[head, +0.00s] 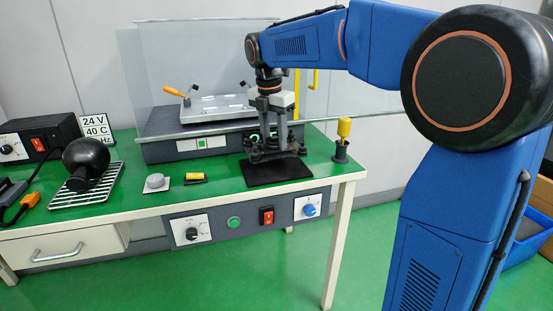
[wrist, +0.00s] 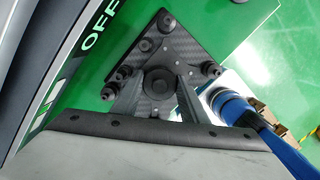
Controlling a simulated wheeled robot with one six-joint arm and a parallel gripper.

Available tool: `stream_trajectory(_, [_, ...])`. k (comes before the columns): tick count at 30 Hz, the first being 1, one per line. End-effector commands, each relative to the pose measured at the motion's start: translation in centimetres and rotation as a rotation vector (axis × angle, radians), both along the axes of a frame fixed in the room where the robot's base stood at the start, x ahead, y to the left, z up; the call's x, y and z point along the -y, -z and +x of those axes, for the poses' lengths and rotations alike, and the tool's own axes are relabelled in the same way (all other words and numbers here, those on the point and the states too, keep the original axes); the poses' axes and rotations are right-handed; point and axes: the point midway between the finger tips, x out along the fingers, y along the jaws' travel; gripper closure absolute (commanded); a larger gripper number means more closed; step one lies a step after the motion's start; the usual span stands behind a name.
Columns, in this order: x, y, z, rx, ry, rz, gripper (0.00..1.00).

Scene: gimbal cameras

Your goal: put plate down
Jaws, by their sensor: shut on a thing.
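The plate (wrist: 150,52) is a dark carbon-fibre triangle with round black knobs at its corners, seen close in the wrist view. In the head view the plate (head: 272,154) is a small dark shape under my gripper (head: 270,138). My gripper points down and is shut on the plate; the exact contact is hard to see. The plate is over or at the back edge of a black mat (head: 282,174) on the green table. I cannot tell whether it touches anything below.
A grey machine (head: 190,147) with a metal top and clear shield stands right behind my gripper. A yellow-handled tool in a dark stand (head: 341,152) is close on the right. A grey knob (head: 155,182) and a yellow-black piece (head: 195,178) lie left. The table (head: 232,197) ends just in front.

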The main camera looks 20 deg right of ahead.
Motion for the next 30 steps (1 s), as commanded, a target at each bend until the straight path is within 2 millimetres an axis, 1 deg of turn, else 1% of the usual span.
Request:
stream_trajectory(1, [0.0,0.7,-0.1,-0.002,0.000,0.000,0.90])
stream_trajectory(3, [0.0,1.3,0.0,0.000,0.000,0.000,0.90])
stream_trajectory(8, [0.0,2.2,0.0,-0.001,0.000,-0.001,0.90])
stream_trajectory(16, [0.0,5.3,-0.1,-0.001,0.000,-0.001,0.90])
stream_trajectory(28, [0.0,5.7,0.0,0.000,0.000,0.000,0.90])
stream_trajectory(29, [0.0,5.7,0.0,0.000,0.000,0.000,0.53])
stream_trajectory(30, [0.0,5.7,0.0,0.000,0.000,0.000,0.44])
